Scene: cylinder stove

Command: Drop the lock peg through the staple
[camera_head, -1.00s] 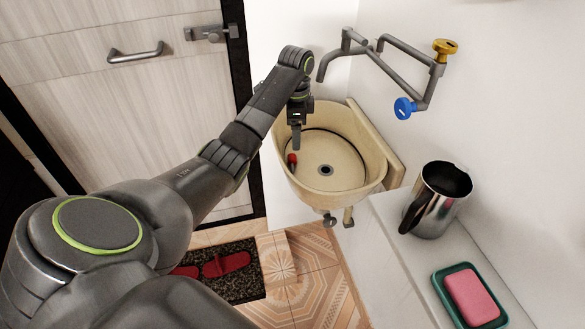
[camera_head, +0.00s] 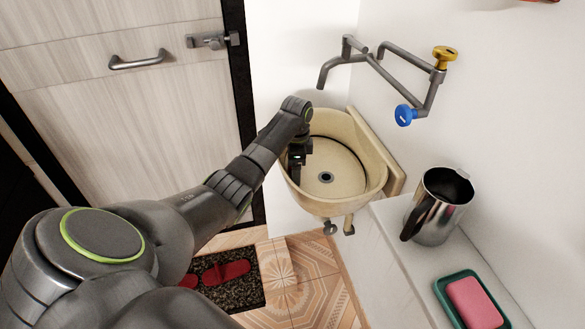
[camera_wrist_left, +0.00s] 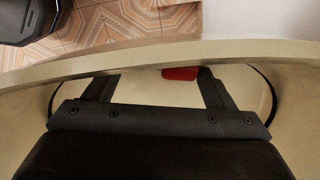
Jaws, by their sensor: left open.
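My left gripper (camera_head: 296,162) reaches down into the cream basin (camera_head: 345,125) at its left side. In the left wrist view its two dark fingers (camera_wrist_left: 157,88) are spread apart. A small red piece (camera_wrist_left: 180,73), which may be part of the lock peg, shows between them, nearer the right finger, against the basin's inside. The gripper hides it in the head view. A grey metal latch (camera_head: 210,41) is on the door's upper right edge; its staple is too small to make out. My right gripper is not in view.
The basin's rim (camera_wrist_left: 160,50) crosses the wrist view close to the fingers. A grey tap pipe (camera_head: 385,72) with blue and yellow knobs is on the wall above. A steel jug (camera_head: 440,205) and pink soap (camera_head: 474,301) stand on the right ledge. The door has a handle (camera_head: 138,60).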

